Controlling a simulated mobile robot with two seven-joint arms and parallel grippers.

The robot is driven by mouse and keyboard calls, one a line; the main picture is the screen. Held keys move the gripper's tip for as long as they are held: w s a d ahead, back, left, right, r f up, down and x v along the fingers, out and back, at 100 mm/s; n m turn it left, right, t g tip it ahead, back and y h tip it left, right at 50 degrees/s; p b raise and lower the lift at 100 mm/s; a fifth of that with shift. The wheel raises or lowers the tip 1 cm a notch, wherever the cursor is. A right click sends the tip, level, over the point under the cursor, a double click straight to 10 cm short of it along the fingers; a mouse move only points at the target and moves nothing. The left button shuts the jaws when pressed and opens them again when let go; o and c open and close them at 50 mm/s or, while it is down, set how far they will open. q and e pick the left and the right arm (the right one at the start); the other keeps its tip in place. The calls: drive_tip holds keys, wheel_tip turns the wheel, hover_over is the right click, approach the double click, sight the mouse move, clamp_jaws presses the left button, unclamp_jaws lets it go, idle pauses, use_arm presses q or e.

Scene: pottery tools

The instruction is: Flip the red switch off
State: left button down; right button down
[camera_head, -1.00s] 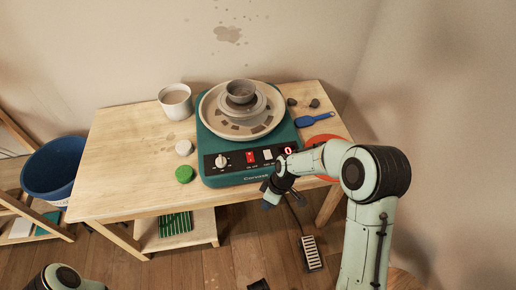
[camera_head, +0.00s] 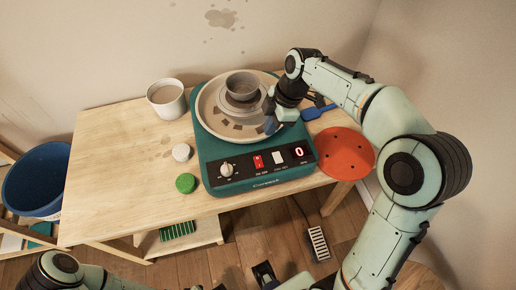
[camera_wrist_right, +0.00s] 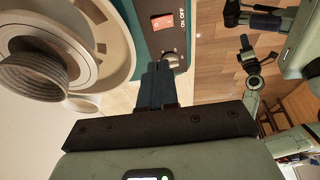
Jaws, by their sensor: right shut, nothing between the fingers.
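The red switch (camera_head: 258,161) sits on the black front panel of the teal pottery wheel (camera_head: 208,150). It also shows in the right wrist view (camera_wrist_right: 164,22), beside an ON/OFF label; I cannot tell which way it is tipped. My right gripper (camera_head: 270,124) is above the wheel's front right part, its fingers pointing down, apart from the switch in the head view. In the right wrist view its dark fingers (camera_wrist_right: 157,85) are together and empty, with the switch beyond their tips. My left gripper (camera_head: 265,272) is low at the bottom edge; its finger gap is unclear.
A grey bowl (camera_head: 242,85) stands on the wheel head. A mug (camera_head: 166,98), a white lid (camera_head: 181,152) and a green lid (camera_head: 186,183) are to the left. A red disc (camera_head: 345,152) and a blue tool (camera_head: 318,112) are to the right. The table's left part is clear.

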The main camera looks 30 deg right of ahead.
drive_tip(key=b, duration=0.1)
approach(256, 159)
drive_tip(key=x, duration=0.5)
drive_tip(key=shift+a, duration=0.15)
drive_tip(key=shift+f, duration=0.5)
